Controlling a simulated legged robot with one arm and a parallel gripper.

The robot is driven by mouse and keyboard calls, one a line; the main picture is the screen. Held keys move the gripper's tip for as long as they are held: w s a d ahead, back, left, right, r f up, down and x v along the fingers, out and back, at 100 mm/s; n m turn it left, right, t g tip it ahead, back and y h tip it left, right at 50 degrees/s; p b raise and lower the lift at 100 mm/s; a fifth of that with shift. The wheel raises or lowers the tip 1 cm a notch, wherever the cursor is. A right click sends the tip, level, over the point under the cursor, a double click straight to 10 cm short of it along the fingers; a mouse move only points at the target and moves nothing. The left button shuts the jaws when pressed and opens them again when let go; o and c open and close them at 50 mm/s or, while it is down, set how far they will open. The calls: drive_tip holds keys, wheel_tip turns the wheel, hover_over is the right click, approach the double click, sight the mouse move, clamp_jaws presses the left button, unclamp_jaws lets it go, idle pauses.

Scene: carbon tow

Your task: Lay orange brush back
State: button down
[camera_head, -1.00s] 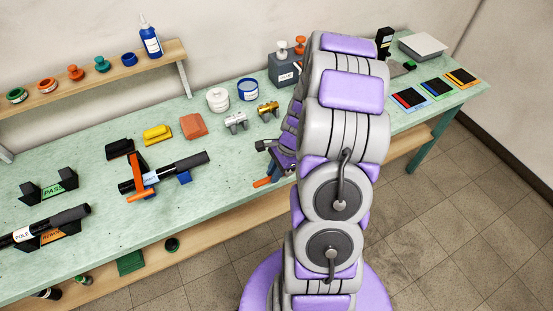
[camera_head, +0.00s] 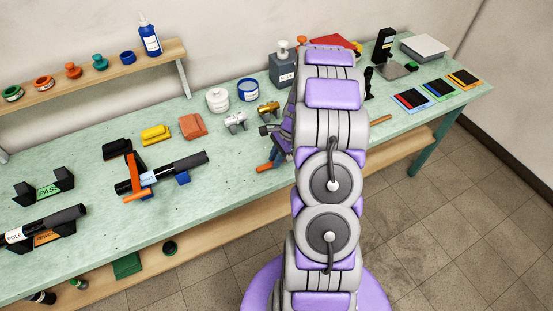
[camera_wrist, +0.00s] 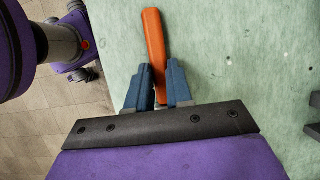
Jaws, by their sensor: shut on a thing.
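The orange brush (camera_wrist: 153,38) shows in the wrist view as a long orange handle. My gripper (camera_wrist: 157,88) has its two blue fingers shut on this handle, above or at the green bench top; I cannot tell whether the brush touches it. In the head view an orange end of the brush (camera_head: 265,168) sticks out left of my arm, near the bench's front edge. The brush's other end is hidden by the gripper, and my arm hides much of the gripper in the head view.
The green bench (camera_head: 235,185) is bare in front of the silver and gold fittings (camera_head: 268,109). A pipe in an orange clamp (camera_head: 137,172) lies to the left. A red item (camera_head: 335,41), a black stand (camera_head: 384,47) and coloured pads (camera_head: 440,88) are on the right.

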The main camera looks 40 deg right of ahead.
drive_tip(key=c, duration=1)
unclamp_jaws()
